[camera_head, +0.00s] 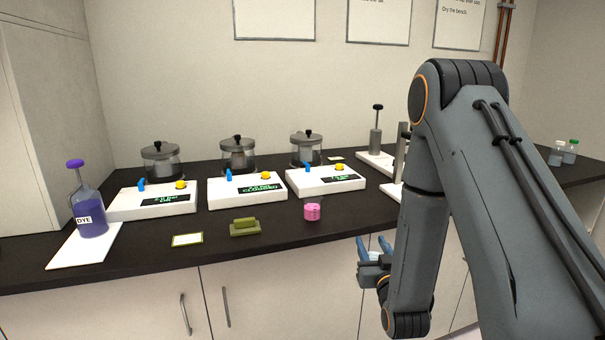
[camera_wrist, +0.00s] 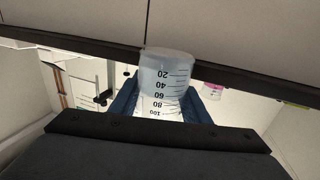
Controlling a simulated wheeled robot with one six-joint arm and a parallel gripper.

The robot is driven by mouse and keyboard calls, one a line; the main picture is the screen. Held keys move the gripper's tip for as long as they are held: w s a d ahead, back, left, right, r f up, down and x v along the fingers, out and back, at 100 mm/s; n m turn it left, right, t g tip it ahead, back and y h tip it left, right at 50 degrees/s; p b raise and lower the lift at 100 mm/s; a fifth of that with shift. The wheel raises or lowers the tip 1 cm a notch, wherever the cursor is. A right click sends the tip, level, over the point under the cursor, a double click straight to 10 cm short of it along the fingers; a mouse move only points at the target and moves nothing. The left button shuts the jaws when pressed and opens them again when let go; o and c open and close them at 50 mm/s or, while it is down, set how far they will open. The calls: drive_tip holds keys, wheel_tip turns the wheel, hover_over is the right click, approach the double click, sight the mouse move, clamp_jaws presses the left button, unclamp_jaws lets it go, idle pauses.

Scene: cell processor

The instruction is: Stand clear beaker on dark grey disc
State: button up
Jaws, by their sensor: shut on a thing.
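The clear beaker (camera_wrist: 167,72), with black volume marks, is between the blue fingers of my gripper (camera_wrist: 160,104) in the wrist view. My gripper is shut on it. That view is upside down, and the beaker's 20 mark lies toward the picture's top, so it looks about upright. In the head view my gripper (camera_head: 372,252) is in front of the bench's front edge, right of the pink stack. I cannot make out the dark grey disc in either view; my arm hides part of the bench.
The dark bench (camera_head: 275,225) holds white stations with lidded pots. A purple dye bottle (camera_head: 90,210) stands left. A plunger stand (camera_head: 375,140) and small bottles (camera_head: 570,151) are right.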

drive_tip(key=s+f, duration=0.6)
drive_tip(key=f, duration=0.7)
drive_tip(key=shift+s+h, duration=0.15)
drive_tip(key=shift+h, duration=0.15)
